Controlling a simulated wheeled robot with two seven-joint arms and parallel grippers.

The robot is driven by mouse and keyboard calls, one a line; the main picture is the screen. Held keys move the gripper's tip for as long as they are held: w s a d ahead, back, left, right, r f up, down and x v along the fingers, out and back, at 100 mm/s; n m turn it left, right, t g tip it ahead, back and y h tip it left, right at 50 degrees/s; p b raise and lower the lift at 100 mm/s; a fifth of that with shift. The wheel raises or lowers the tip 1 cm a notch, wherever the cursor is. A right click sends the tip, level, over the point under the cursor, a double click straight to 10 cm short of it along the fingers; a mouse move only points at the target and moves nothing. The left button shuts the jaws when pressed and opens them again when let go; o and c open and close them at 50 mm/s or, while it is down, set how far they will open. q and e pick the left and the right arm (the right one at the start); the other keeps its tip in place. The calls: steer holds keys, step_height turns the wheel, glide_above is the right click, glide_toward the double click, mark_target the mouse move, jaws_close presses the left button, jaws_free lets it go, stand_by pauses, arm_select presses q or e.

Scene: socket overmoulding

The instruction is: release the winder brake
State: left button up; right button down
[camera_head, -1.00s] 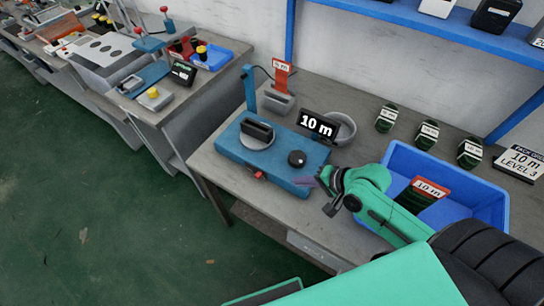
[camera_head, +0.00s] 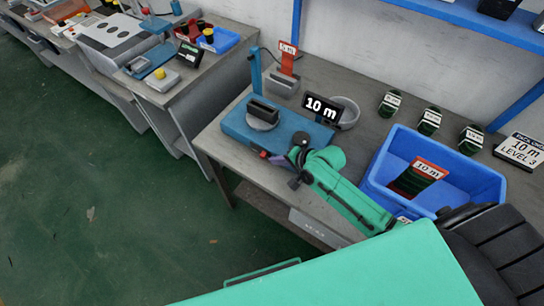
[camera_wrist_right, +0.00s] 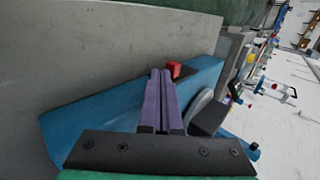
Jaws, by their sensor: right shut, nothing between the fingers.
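The winder (camera_head: 240,125) is a blue box on the bench, with a dark spool holder (camera_head: 262,112) on a round grey disc and a blue post at its back. A small red part (camera_head: 264,155), likely the brake, sits on its front edge; it also shows as a red block on a dark base in the right wrist view (camera_wrist_right: 174,68). My right gripper (camera_head: 270,157) has its purple fingers shut and empty (camera_wrist_right: 160,73), tips right beside the red part. I cannot tell whether they touch it. My right arm hides the winder's front right corner. My left gripper is out of view.
A blue bin (camera_head: 480,180) with a red-labelled card is to the right. Several green coils lie behind it. Another bench (camera_head: 190,85) is to the left.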

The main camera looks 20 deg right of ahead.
mark_target(263, 155)
steer(key=shift+w+a, duration=0.6)
steer(key=shift+w, duration=0.15)
steer(key=w+a, duration=0.3)
steer(key=shift+w+b, duration=0.3)
steer(key=shift+b, duration=0.05)
steer(key=shift+s, duration=0.1)
